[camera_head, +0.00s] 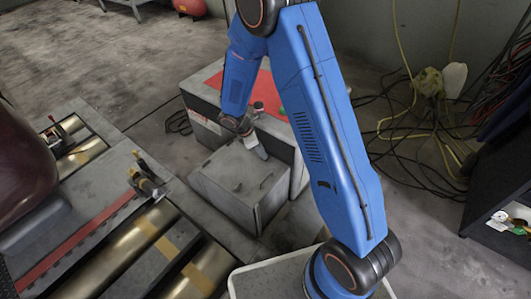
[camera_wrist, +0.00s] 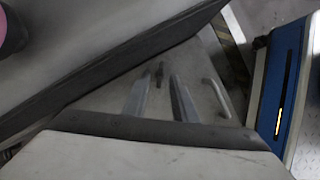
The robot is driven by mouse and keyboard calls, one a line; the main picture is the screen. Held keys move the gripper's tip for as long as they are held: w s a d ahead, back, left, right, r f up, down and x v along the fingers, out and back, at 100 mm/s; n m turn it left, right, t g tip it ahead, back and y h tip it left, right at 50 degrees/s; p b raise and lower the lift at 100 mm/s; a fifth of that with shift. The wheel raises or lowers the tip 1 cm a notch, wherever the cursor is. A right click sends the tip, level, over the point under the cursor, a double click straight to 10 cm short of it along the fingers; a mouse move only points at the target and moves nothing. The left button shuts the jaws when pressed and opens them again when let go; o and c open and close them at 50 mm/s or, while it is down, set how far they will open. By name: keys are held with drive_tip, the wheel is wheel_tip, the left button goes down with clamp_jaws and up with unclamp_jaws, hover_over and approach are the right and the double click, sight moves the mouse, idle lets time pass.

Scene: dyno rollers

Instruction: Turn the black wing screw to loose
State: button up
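No black wing screw can be made out for certain in either view. A small dark upright piece (camera_wrist: 160,70) shows just beyond and between my fingertips in the wrist view; I cannot tell whether it is the screw or a handle. My gripper (camera_head: 262,153) hangs above the back of a grey metal box in the head view. In the wrist view my gripper (camera_wrist: 160,80) has its two fingers apart, with nothing seen held between them.
The grey box (camera_head: 225,205) has two handles on its lid. Behind it stands a cabinet with a red top (camera_head: 213,82) and a green knob (camera_head: 283,111). Metal rollers (camera_head: 150,229) lie at left. Cables (camera_head: 415,125) cover the floor at right.

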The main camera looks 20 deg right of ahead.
drive_tip(key=shift+x, duration=1.15)
drive_tip(key=shift+c, duration=0.6)
clamp_jaws()
drive_tip(key=n, duration=0.1)
drive_tip(key=n+t, duration=0.1)
drive_tip(key=n, duration=0.1)
drive_tip(key=shift+s+n, duration=0.2)
drive_tip(key=shift+n, duration=0.1)
drive_tip(key=shift+s+n+t+y, duration=0.1)
drive_tip(key=shift+n+t+y, duration=0.5)
drive_tip(key=shift+n, duration=1.2)
